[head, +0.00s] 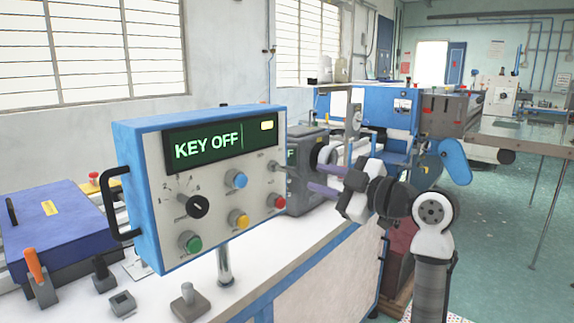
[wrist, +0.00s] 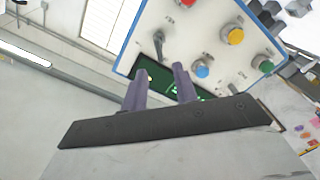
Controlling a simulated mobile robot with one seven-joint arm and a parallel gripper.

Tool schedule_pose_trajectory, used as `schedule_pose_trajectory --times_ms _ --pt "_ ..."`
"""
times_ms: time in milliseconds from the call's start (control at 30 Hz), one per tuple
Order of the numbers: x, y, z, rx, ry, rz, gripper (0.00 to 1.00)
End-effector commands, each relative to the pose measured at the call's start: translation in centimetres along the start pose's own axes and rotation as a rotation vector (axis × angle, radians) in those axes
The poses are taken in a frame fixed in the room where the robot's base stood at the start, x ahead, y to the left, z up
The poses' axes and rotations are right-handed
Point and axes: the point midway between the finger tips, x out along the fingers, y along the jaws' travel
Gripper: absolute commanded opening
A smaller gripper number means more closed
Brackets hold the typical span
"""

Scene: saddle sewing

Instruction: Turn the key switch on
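The control box (head: 150,190) is blue with a white front panel, and its display (head: 208,145) reads "KEY OFF". The key switch (head: 281,167) is a small grey metal piece at the panel's right edge, below the display. In the wrist view the key switch (wrist: 160,46) shows as a grey lever, just beyond and between the fingertips. My gripper (head: 311,178) is right of the panel with its purple fingers pointing at it. In the wrist view my gripper (wrist: 158,80) is open with an empty gap. The fingers appear apart from the key.
Near the key are a blue button (head: 236,179), a red button (head: 276,201), a yellow button (head: 238,219), a green button (head: 190,243) and a black knob (head: 198,206). A grey machine (head: 306,190) stands behind the box. The white table (head: 270,270) has bare room in front.

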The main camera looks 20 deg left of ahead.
Motion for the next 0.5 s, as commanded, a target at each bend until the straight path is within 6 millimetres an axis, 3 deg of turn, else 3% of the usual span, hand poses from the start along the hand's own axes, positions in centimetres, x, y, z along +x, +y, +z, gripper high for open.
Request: schedule_pose_trajectory --times_ms 300,500 --pt "6.9 0.1 -0.2 0.003 0.001 -0.002 0.29" --pt "9.4 0.1 -0.1 0.002 0.000 -0.001 0.29"
